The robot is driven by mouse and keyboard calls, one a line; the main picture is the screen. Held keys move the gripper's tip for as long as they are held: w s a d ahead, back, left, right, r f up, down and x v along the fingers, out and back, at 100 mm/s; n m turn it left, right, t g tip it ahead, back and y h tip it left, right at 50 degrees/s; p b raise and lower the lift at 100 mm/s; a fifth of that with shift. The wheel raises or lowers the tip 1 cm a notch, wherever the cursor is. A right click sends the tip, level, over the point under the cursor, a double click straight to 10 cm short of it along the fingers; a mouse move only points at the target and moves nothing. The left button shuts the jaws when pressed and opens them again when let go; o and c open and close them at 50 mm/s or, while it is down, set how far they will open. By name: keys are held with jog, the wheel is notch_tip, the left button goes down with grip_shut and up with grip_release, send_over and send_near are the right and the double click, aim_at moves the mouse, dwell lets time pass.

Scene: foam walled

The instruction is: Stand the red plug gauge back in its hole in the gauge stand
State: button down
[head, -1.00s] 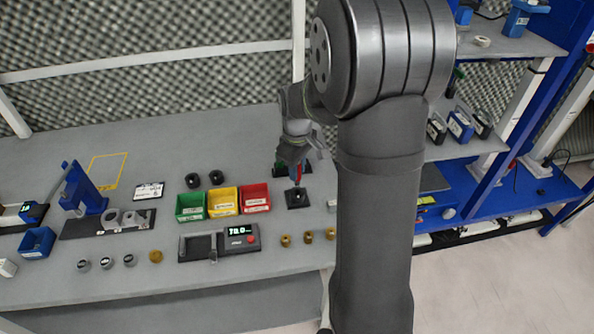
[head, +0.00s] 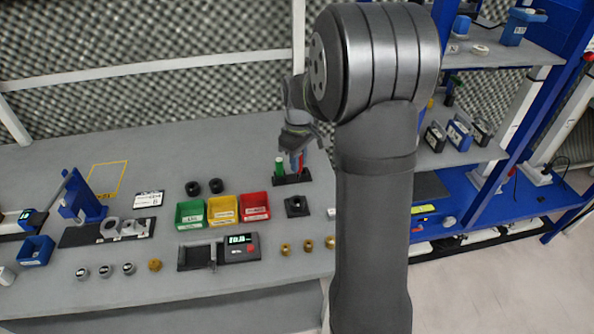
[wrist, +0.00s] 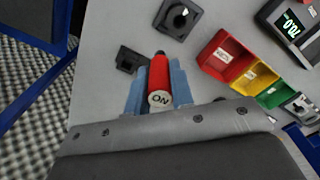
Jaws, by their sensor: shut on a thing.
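My gripper (head: 298,153) is shut on the red plug gauge (head: 294,161). In the wrist view the red plug gauge (wrist: 158,80) lies between the two blue-grey fingers (wrist: 158,92), its pale lettered end facing the camera. The black gauge stand (head: 292,180) is on the table at the back right, with a green gauge (head: 279,167) upright at its left end. The red gauge is over or at the stand's right part; I cannot tell whether its lower end touches. In the wrist view one end of the stand (wrist: 127,60) shows and the rest is hidden.
A black square block (head: 297,206) with a hole stands just in front of the stand. Red (head: 254,207), yellow (head: 223,210) and green (head: 190,214) bins are to the left. Shelving (head: 480,150) is at the right.

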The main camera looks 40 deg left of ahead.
jog(key=w+a+r, duration=0.1)
jog(key=w+a, duration=0.2)
jog(key=w, duration=0.4)
jog(key=shift+w+a, duration=0.2)
jog(key=shift+w, duration=0.15)
jog(key=shift+f, duration=0.1)
jog(key=shift+f, duration=2.85)
jog(key=shift+f, duration=1.8)
jog(key=c, duration=1.2)
grip_release()
jog(key=shift+o, duration=0.2)
jog(key=shift+r, duration=0.1)
